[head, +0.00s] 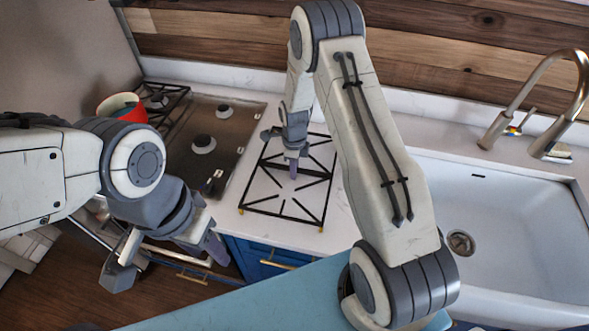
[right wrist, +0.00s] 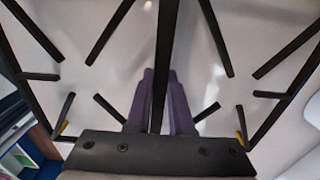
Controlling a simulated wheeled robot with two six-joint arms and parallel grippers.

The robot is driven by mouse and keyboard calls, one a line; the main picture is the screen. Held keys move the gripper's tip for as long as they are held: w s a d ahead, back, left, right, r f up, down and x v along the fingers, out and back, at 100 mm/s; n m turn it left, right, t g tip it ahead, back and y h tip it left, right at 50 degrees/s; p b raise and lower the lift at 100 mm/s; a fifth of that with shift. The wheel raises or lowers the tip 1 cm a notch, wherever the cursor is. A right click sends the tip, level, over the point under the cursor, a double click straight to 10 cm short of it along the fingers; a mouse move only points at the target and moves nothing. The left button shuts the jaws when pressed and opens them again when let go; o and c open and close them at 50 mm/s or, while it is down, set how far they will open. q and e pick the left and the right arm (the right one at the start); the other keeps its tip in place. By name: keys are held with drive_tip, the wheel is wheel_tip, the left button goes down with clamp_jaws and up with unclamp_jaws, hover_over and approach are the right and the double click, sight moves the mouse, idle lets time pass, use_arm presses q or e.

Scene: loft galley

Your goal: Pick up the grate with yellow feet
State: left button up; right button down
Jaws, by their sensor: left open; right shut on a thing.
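The black grate with yellow feet (head: 262,205) lies on the white counter between the stove and the sink. Yellow shows at its near corners in the head view, and its bars and yellow feet (right wrist: 240,138) also fill the right wrist view. My right gripper (head: 293,168) points down over the middle of the grate. In the right wrist view its purple fingers (right wrist: 160,100) are shut on the grate's central bar, one on each side. My left gripper (head: 165,262) is open and empty, in front of the counter at the left. I cannot tell whether the grate touches the counter.
The stove (head: 190,175) is to the left, with exposed burners and another black grate (head: 160,97) at its back left. A red pot (head: 124,108) stands there. The white sink (head: 500,220) and faucet (head: 575,100) are to the right. Blue cabinet drawers (head: 255,257) lie below the counter edge.

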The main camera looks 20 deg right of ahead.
sight(280, 215)
drive_tip(key=shift+r, duration=0.1)
drive_tip(key=shift+w+r+b, duration=0.1)
drive_tip(key=shift+r+b, duration=0.45)
drive_tip(key=shift+r, duration=0.05)
drive_tip(key=shift+r+b, duration=0.6)
drive_tip(key=shift+r, duration=0.35)
drive_tip(key=s+a+b, duration=0.1)
drive_tip(key=s+a, duration=0.2)
drive_tip(key=s, duration=0.1)
drive_tip(key=s+a+b, duration=0.2)
drive_tip(key=s+a, duration=0.1)
drive_tip(key=s, duration=0.2)
drive_tip(key=s+a+b, duration=0.2)
drive_tip(key=s+a, duration=0.1)
drive_tip(key=s, duration=0.1)
drive_tip(key=shift+s+a, duration=0.15)
drive_tip(key=shift+s, duration=0.25)
drive_tip(key=shift+s+a+r, duration=0.15)
drive_tip(key=shift+s+a, duration=0.3)
drive_tip(key=shift+s, duration=0.2)
